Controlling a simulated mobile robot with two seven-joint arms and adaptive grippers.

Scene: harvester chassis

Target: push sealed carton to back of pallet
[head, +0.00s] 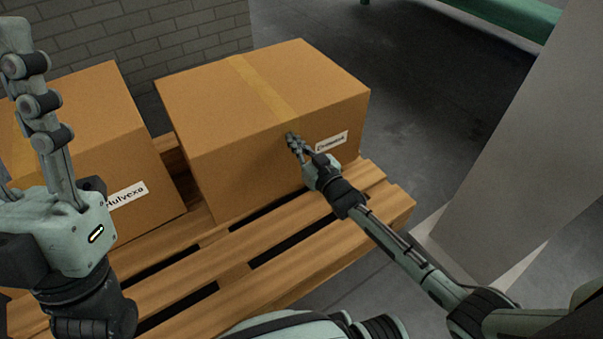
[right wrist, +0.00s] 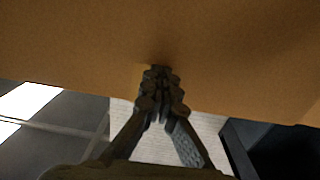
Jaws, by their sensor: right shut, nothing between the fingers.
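A brown sealed carton (head: 250,100) with a tape strip across its top and a white label on its front sits on the wooden pallet (head: 205,275). My right gripper (head: 292,141) is shut and empty, its fingertips at the carton's front face, just left of the label. In the right wrist view the shut fingers (right wrist: 160,75) meet the plain carton face (right wrist: 80,45); whether they press on it I cannot tell. My left gripper (head: 38,110) is raised at the left edge, near the camera; its finger opening is not clear.
A second carton (head: 90,115), also taped, stands on the pallet to the left, with a gap between the two. A brick wall (head: 140,40) stands behind them. A pale pillar (head: 520,160) rises at the right. Bare pallet slats lie in front.

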